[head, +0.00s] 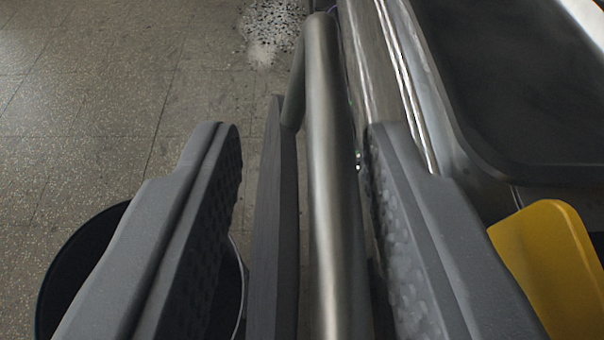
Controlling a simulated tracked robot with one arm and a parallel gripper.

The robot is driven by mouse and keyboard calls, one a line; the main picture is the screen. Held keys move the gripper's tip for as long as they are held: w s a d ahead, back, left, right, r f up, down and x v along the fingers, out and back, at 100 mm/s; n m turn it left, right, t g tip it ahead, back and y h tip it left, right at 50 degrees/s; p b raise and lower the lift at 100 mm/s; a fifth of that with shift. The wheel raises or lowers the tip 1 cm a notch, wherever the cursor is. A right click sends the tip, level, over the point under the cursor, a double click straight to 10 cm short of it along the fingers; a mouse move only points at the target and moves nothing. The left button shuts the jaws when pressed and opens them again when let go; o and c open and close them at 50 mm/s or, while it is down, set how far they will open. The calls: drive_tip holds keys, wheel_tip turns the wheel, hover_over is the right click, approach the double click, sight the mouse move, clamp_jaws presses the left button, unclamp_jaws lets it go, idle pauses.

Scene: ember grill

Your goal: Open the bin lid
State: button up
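My gripper (303,135) is open, with one dark grey finger on each side of the picture's middle. Between the fingers run a steel tube handle (325,150) and, left of it, a thin dark panel (272,230). The handle bends towards the panel near its far end. Gaps show between both fingertips and these parts, with the right finger closer to the handle. A round dark rim (62,262) shows at the lower left, mostly hidden behind the left finger. I cannot tell for sure which part is the bin lid.
A black tray-like surface (520,90) with a metal edge fills the upper right. A yellow panel (555,265) stands at the lower right. Grey tiled floor (90,90) lies open at left, with a speckled black-and-white patch (268,30) at the top.

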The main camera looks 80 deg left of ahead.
drive_tip(key=b+v, duration=0.1)
drive_tip(key=v, duration=1.2)
drive_tip(key=shift+d+b, duration=0.35)
